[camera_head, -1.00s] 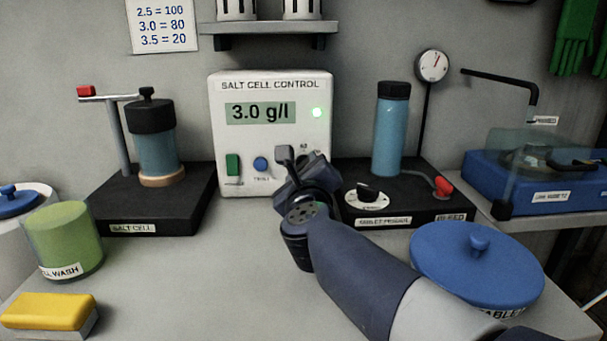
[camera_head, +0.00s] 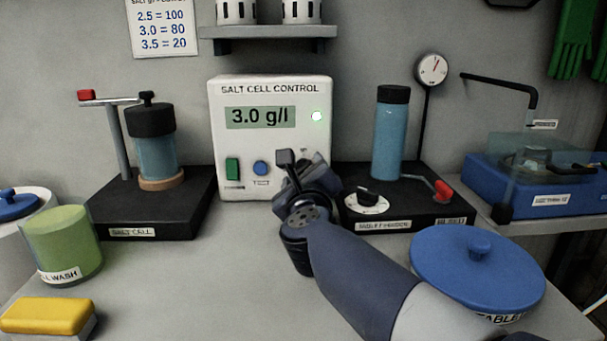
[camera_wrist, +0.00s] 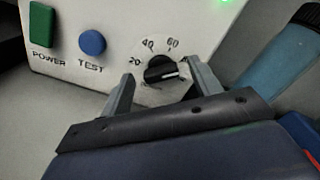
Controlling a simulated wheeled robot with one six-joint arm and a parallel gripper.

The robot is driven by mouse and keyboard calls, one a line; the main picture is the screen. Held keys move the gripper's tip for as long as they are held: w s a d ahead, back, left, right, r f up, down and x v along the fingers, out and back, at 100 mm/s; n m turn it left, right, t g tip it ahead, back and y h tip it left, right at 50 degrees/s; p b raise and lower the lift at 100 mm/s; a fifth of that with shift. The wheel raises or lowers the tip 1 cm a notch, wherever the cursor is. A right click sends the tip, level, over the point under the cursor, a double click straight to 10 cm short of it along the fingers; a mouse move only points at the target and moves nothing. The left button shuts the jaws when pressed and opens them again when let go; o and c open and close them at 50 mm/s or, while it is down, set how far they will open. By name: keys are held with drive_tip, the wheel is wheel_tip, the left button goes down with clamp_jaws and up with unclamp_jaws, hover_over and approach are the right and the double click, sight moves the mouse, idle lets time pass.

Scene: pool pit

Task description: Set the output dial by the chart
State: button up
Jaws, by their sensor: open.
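The salt cell control box (camera_head: 270,105) stands at the back middle. Its display (camera_head: 258,116) reads 3.0 g/l, and a green light is lit. The wall chart (camera_head: 164,27) reads 2.5 = 100, 3.0 = 80, 3.5 = 20. In the wrist view the black output dial (camera_wrist: 161,70) sits between my open gripper's fingers, with 20, 40 and 60 legible around it. Its light pointer mark faces right; the number there is hidden by a finger. My gripper (camera_wrist: 155,88) is apart from or just around the dial; contact is unclear. In the head view my arm hides the dial.
The green power switch (camera_head: 232,169) and blue test button (camera_head: 261,168) are left of the dial. At right are a blue bottle (camera_head: 390,135), another black knob (camera_head: 368,196) and a blue-lidded tub (camera_head: 477,265). The front middle counter is clear.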

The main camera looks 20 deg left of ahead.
drive_tip(key=p+v, duration=0.1)
drive_tip(key=v, duration=0.8)
drive_tip(key=shift+s+r, duration=0.15)
drive_tip(key=shift+s, duration=0.05)
drive_tip(key=shift+s+d, duration=0.4)
drive_tip(key=shift+s, duration=0.2)
drive_tip(key=shift+w, duration=0.1)
drive_tip(key=b+x, duration=0.1)
drive_tip(key=x, duration=0.9)
drive_tip(key=shift+w+a, duration=0.2)
drive_tip(key=shift+w, duration=0.05)
